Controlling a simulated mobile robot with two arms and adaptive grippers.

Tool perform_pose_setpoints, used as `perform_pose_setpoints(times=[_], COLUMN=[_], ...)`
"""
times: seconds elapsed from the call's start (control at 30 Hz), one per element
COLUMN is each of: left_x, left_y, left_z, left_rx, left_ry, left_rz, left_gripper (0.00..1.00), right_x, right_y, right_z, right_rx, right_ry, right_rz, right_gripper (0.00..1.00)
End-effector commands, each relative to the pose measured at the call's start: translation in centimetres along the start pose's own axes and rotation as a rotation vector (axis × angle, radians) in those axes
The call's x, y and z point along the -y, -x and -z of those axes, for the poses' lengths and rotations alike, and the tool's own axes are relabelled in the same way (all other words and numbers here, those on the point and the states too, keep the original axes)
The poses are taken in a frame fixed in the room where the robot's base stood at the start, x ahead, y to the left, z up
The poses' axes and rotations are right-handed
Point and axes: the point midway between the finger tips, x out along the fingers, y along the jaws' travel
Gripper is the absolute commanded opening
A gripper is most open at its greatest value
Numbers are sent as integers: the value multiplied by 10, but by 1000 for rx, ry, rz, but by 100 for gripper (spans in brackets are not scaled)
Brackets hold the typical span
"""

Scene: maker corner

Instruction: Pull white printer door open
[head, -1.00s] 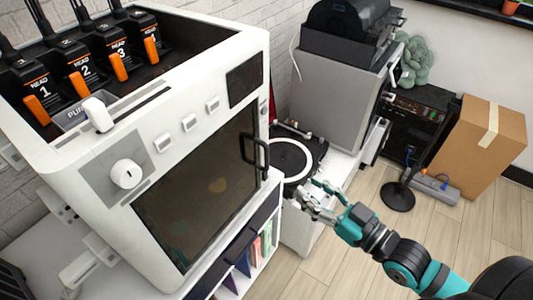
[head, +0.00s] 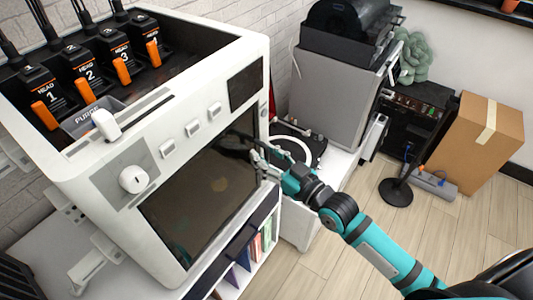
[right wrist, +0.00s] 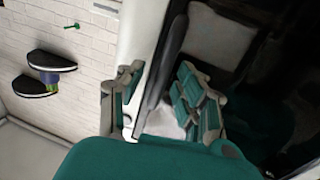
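The white printer (head: 100,175) stands at the left of the head view. Its dark glass door (head: 200,190) sits flush in the white front and looks closed. My right gripper (head: 259,166) is at the door's right edge, over the handle, which it mostly hides in the head view. In the right wrist view the dark upright handle bar (right wrist: 168,75) runs between the two spread fingers (right wrist: 160,98) of my right gripper. The gripper is open, with a visible gap between the left finger and the bar. My left gripper is not in view.
A turntable (head: 310,142) sits on the white cabinet just behind my right gripper. A grey machine (head: 335,100) stands beyond it. A cardboard box (head: 480,145) and a black round-based stand (head: 396,191) are on the floor at right. The wooden floor (head: 320,265) in front is clear.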

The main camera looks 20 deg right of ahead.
Motion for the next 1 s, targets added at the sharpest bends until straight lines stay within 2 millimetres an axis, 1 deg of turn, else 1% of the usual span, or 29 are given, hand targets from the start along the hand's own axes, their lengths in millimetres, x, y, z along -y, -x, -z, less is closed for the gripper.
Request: perform_pose_setpoints(times=[0.17, 0.2, 0.47, 1.0], left_x=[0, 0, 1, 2], left_y=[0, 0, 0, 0], left_z=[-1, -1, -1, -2], left_rx=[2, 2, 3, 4], left_ry=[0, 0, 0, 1], left_rz=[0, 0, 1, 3], left_gripper=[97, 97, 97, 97], right_x=[0, 0, 0, 0], right_y=[0, 0, 0, 0], right_z=[0, 0, 0, 0], right_rx=[0, 0, 0, 0], right_ry=[0, 0, 0, -1], right_rz=[0, 0, 0, 0], right_gripper=[35, 34, 0, 0])
